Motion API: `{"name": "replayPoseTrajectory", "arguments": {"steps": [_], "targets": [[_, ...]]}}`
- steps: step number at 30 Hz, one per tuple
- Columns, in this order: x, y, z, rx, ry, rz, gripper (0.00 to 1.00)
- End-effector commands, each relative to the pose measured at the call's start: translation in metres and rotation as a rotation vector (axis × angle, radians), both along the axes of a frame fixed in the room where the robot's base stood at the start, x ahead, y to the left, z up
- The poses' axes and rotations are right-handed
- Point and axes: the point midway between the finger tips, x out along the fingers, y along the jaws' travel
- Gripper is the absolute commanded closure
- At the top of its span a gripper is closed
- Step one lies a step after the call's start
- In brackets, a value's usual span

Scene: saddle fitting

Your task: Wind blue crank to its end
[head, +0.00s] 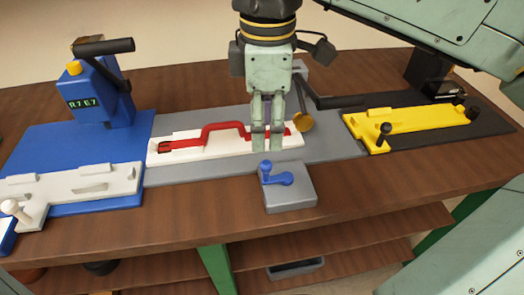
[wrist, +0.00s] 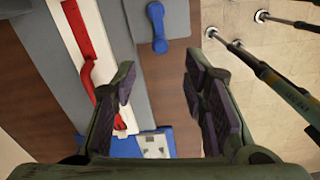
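The blue crank (head: 279,177) sits on a small grey block (head: 292,197) at the front edge of the grey base, with a short arm and a rounded knob. In the wrist view the crank (wrist: 157,28) lies beyond my fingertips, roughly in line with the gap between them. My gripper (head: 266,146) points down just behind and above the crank in the head view, apart from it. In the wrist view the gripper (wrist: 160,65) is open, with nothing between its dark finger pads.
A white saddle plate (head: 176,150) with a red handle (head: 222,128) lies on the grey base behind the crank. A blue station (head: 97,92) with a display stands left. A yellow plate (head: 412,124) with black knobs lies right. Bare wooden table (head: 215,215) is in front.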

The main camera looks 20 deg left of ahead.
Motion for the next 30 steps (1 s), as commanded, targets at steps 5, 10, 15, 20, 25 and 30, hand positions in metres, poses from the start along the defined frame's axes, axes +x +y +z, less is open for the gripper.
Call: {"name": "replayPoseTrajectory", "arguments": {"steps": [5,10,15,20,25,30], "targets": [[-0.001,0.001,-0.034,0.002,0.005,0.008,0.60],[-0.001,0.001,-0.063,0.003,0.005,0.008,0.60],[0.000,0.001,-0.080,0.003,0.003,0.006,0.60],[0.000,0.002,-0.085,0.004,0.003,0.007,0.60],[0.000,0.002,-0.085,0.003,0.003,0.007,0.60],[0.000,0.002,-0.085,0.003,0.003,0.007,0.70]]}}
